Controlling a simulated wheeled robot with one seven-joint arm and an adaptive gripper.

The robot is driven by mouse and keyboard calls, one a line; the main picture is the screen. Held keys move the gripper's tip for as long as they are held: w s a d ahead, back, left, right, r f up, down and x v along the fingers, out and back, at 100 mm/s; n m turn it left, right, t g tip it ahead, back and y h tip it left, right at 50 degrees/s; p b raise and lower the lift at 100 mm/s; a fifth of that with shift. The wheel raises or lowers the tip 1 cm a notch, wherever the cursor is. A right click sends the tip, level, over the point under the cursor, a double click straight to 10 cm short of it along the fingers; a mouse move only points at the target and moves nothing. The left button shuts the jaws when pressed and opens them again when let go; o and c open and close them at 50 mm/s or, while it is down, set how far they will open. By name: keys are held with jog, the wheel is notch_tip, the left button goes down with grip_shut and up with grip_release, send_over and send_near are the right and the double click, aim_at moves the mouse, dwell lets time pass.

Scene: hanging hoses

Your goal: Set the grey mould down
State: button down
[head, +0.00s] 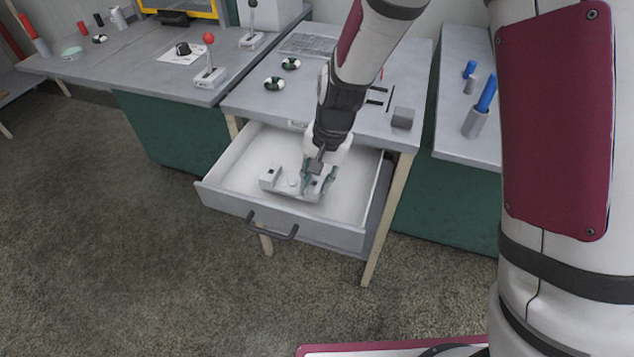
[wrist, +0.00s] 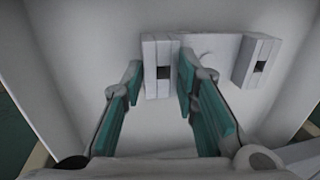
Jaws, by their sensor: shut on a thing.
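The grey mould (head: 271,177) is inside the open drawer (head: 223,200), a pale piece with a raised slotted block at each end. My gripper (head: 318,186) points down into the drawer and is shut on the mould's right part in the head view. In the wrist view the teal-padded fingers (wrist: 157,105) stand on either side of one slotted block (wrist: 163,75). The other block (wrist: 257,62) is outside the fingers to the right. The mould is at or very near the drawer floor; I cannot tell whether it touches. The fingers hide part of it.
The drawer walls surround the gripper closely, with bare floor at the back left. The worktop (head: 245,100) above holds two dark-and-white round pieces and a grey block (head: 402,118). A side bench (head: 455,140) with a blue-handled tool (head: 480,108) stands right.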

jog(key=shift+f, duration=0.7)
jog(key=shift+f, duration=0.1)
jog(key=c, duration=1.2)
grip_release()
jog(key=shift+c, duration=0.2)
jog(key=s+d+r+p, duration=0.1)
jog(key=s+d+r, duration=0.15)
jog(key=r, duration=0.65)
jog(key=s+d+r+p, duration=0.1)
jog(key=s+d+r, duration=0.15)
jog(key=r, duration=0.65)
jog(key=s+d+r+n, duration=0.1)
jog(key=s+d+r, duration=0.1)
jog(key=s+d, duration=0.2)
jog(key=s+d+r+n+t+h, duration=0.1)
jog(key=s+d+r, duration=0.2)
jog(key=s, duration=0.8)
jog(key=s+d+r+n, duration=0.2)
jog(key=s+d, duration=0.4)
jog(key=s, duration=0.1)
jog(key=shift+s+r+t+h, duration=0.2)
jog(key=shift+r+t+h, duration=0.15)
jog(key=shift+t+h, duration=0.05)
